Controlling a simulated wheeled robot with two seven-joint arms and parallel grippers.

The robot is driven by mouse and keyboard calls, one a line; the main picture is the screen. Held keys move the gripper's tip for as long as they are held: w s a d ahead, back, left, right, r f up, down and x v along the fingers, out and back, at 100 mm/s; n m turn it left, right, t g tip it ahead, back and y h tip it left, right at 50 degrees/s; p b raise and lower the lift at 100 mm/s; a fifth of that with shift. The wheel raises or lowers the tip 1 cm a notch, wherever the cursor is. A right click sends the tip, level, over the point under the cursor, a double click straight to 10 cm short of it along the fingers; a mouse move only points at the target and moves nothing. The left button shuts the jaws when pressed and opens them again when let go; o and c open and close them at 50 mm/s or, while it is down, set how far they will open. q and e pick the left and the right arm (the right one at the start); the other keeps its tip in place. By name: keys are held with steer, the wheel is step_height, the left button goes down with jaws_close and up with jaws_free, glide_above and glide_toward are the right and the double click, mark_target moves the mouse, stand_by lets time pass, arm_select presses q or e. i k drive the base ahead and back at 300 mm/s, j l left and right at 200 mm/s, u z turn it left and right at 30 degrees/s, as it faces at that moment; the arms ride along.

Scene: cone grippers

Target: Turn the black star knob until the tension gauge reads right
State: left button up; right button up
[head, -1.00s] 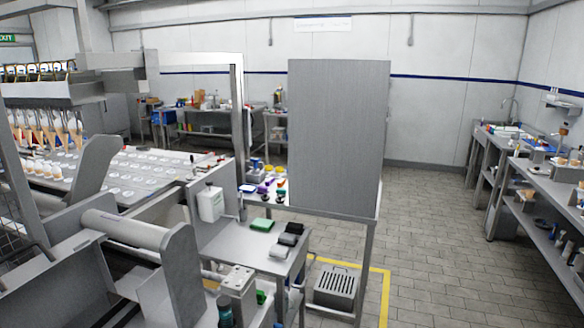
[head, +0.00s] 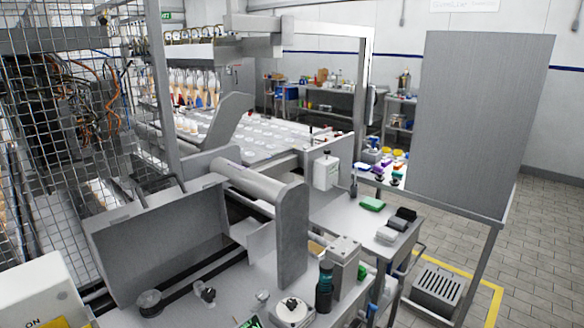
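A dark round knob (head: 149,302) that looks like the black star knob sits at the lower left of the machine's metal deck, in front of a grey panel. It is too small to make out its lobes. A small round white dial (head: 292,308) on a pale block is at the bottom centre. It may be the tension gauge, and its reading cannot be made out. Neither of my grippers is in the head view.
A grey roller (head: 245,184) and an upright plate (head: 292,235) stand behind the deck. Small fittings (head: 205,292) and a dark bottle (head: 324,288) are on it. A wire-mesh guard (head: 60,120) is at left, a white box (head: 42,295) at lower left. Open tiled floor (head: 545,260) lies right.

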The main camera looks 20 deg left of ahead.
mark_target(208, 294)
steer(key=u, duration=1.55)
